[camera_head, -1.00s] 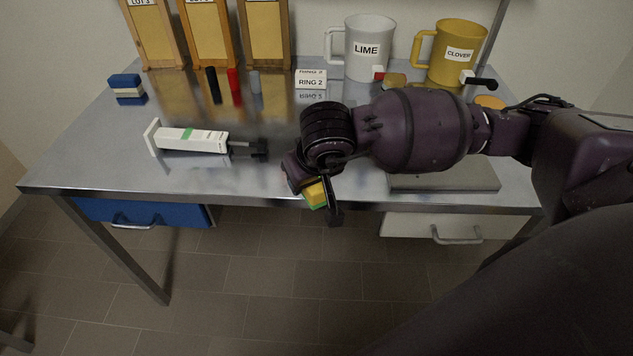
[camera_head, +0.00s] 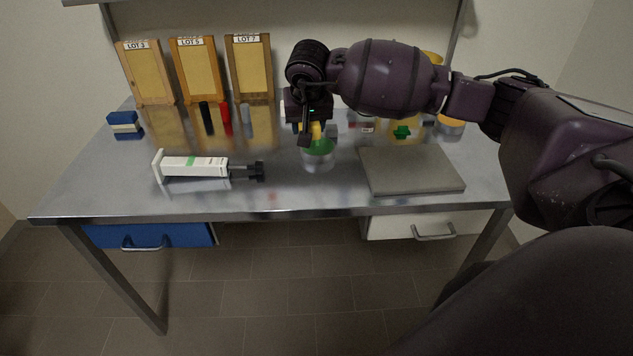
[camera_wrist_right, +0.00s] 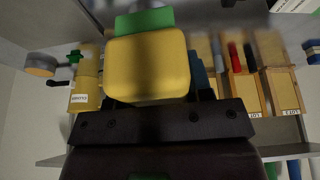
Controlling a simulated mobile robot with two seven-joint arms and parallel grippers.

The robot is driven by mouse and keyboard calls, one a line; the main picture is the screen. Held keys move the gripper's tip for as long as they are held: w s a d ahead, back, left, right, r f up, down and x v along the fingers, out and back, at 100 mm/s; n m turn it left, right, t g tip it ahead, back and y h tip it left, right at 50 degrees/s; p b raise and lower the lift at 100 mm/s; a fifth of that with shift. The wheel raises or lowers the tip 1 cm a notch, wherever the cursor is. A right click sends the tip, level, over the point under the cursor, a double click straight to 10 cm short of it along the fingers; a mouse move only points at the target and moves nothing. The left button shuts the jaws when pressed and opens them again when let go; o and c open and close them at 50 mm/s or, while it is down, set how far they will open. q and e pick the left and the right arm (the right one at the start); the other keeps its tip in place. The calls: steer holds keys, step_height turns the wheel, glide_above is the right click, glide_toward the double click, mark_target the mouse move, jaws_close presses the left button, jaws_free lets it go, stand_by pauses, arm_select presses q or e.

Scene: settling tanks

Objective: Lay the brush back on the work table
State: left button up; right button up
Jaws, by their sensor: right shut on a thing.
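My right gripper (camera_head: 308,132) is shut on a yellow and green thing, which I take for the brush (camera_head: 316,129). It is held above the middle of the work table (camera_head: 285,193). In the right wrist view, the brush (camera_wrist_right: 148,68) is a rounded yellow block between the jaws with a green part beyond it. In the head view, a green round shape (camera_head: 318,148) with a pale blur shows just below; I cannot tell whether it is a reflection or a separate thing. My left gripper is not in view.
A white syringe-like tool (camera_head: 195,166) lies on the left. A grey plate (camera_head: 410,168) lies on the right. Framed yellow boards (camera_head: 198,70), several small coloured cylinders (camera_head: 225,117) and a blue and white block (camera_head: 124,124) are at the back. The front middle strip is clear.

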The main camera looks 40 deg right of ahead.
mark_target(315, 182)
steer(key=d+r, duration=0.1)
steer(key=w+d+r, duration=0.1)
steer(key=shift+w+d+m, duration=0.15)
steer(key=shift+d+m, duration=0.2)
steer(key=shift+m, duration=0.05)
steer(key=shift+d+f, duration=0.15)
steer(key=shift+f, duration=0.05)
step_height(315, 182, down, 19)
steer(key=shift+f+p, duration=0.15)
steer(key=shift+p, duration=0.4)
steer(key=shift+f, duration=0.15)
steer(key=o, duration=0.9)
